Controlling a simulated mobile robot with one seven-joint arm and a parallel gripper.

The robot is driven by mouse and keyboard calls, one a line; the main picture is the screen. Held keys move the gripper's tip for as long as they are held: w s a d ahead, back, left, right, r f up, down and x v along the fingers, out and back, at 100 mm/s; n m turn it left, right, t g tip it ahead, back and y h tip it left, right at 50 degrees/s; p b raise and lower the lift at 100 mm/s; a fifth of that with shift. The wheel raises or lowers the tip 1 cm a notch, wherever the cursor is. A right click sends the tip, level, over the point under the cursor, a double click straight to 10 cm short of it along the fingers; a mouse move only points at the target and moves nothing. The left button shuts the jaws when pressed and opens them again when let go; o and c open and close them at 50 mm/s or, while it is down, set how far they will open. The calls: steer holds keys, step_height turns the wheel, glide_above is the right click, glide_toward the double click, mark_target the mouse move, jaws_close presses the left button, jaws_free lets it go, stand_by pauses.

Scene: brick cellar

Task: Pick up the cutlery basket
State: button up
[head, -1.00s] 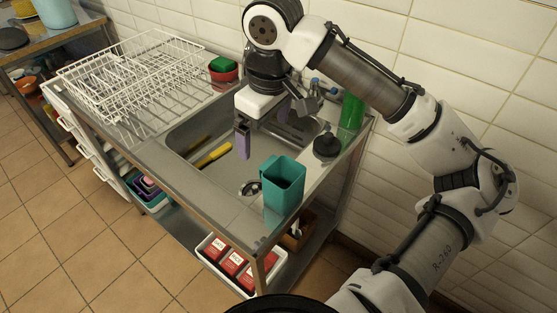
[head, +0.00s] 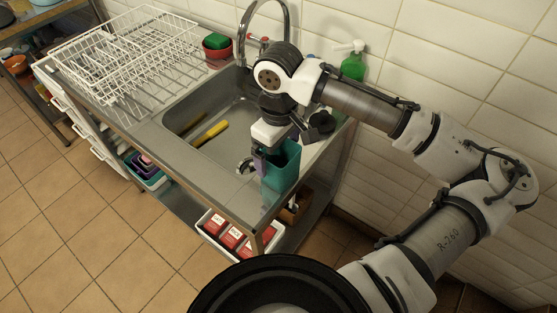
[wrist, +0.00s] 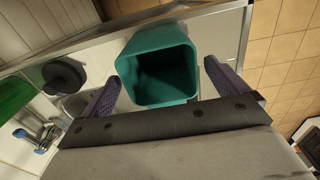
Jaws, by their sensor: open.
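The cutlery basket (head: 283,168) is a teal, square, open-topped container standing upright at the near right corner of the sink unit's steel top. In the wrist view the basket (wrist: 158,70) shows its dark, empty-looking inside. My gripper (head: 270,158) is open over the basket, pointing down. In the wrist view its two purple finger pads (wrist: 162,88) are spread to the left and right of the basket, with a gap on each side. In the head view my gripper hides part of the basket's rim and the far finger.
A black plunger-like item (wrist: 64,76) stands close to the basket. The sink (head: 205,125) holds a yellow-handled tool (head: 210,133). A green spray bottle (head: 353,62) stands by the wall. A white dish rack (head: 125,50) fills the left side. Red boxes (head: 232,238) sit below.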

steer(key=shift+f, duration=1.25)
steer(key=c, duration=1.1)
steer(key=shift+o, duration=0.2)
steer(key=shift+r, duration=0.1)
